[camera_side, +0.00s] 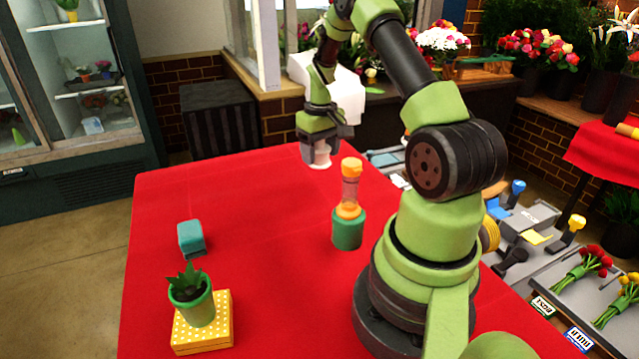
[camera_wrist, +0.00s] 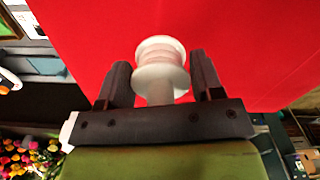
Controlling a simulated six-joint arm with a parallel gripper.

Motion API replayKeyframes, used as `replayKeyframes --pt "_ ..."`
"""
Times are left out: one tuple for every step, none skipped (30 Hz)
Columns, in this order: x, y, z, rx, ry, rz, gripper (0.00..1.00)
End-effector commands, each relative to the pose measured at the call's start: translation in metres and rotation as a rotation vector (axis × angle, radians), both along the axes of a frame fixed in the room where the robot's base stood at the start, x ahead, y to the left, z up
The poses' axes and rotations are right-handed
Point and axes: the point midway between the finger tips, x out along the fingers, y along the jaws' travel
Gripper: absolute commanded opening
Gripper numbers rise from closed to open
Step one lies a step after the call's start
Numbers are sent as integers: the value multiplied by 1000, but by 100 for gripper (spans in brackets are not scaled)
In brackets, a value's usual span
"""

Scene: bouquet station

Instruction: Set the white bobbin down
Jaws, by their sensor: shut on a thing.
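The white bobbin (camera_side: 320,158) is in my gripper (camera_side: 318,148) over the far part of the red-covered table (camera_side: 250,220). In the wrist view, the bobbin (camera_wrist: 160,58) sits between the two dark fingers of my gripper (camera_wrist: 162,78), its flanged end pointing away from the palm. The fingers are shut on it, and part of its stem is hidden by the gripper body. In the side view the bobbin hangs roughly upright below the fingers. I cannot tell whether its lower end touches the cloth.
A green holder (camera_side: 348,232) with an orange-capped hourglass-like item (camera_side: 350,185) stands nearer the camera. A teal block (camera_side: 190,238) and a potted plant (camera_side: 191,297) on a yellow dotted box (camera_side: 203,332) stand at the left. The cloth between is clear.

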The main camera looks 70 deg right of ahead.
Motion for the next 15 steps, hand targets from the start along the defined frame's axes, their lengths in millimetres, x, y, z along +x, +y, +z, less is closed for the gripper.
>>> replayKeyframes --pt "0 1 -11 3 4 1 37" --pt "0 1 -16 3 3 1 37" --pt "0 1 -22 3 3 2 37" --pt "0 1 -25 2 1 1 37" --pt "0 1 -27 1 0 1 37" --pt "0 1 -31 1 0 1 37" --pt "1 1 -33 1 0 1 37" --pt "1 1 -37 1 -1 1 37" --pt "0 1 -44 2 1 1 37" --pt "0 1 -49 1 0 1 37" --pt "0 1 -54 2 1 2 37" --pt "1 1 -60 1 0 2 37" --pt "1 1 -64 1 0 2 37" --pt "1 1 -67 1 -1 2 37" --pt "1 1 -70 1 -1 1 37"
